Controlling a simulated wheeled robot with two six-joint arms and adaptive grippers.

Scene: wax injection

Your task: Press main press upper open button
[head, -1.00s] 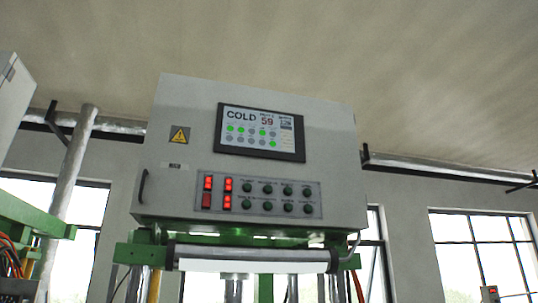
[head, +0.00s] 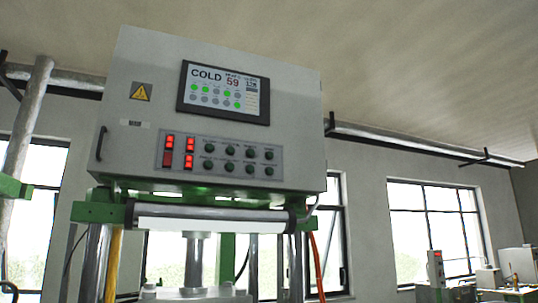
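The main press control box (head: 290,110) is a grey cabinet high in the middle left of the head view. Its screen (head: 223,92) reads "COLD" and 59, with several green lights. Below the screen is a button panel (head: 218,159) with red lit displays (head: 189,162) at its left and two rows of dark round buttons (head: 230,150). The button labels are too small to read, so I cannot tell which one is the upper open button. Neither of my grippers is in view.
A pipe (head: 420,147) runs along the wall at right. Other equipment (head: 518,264) stands at the far lower right. No obstacle shows directly in front of the panel.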

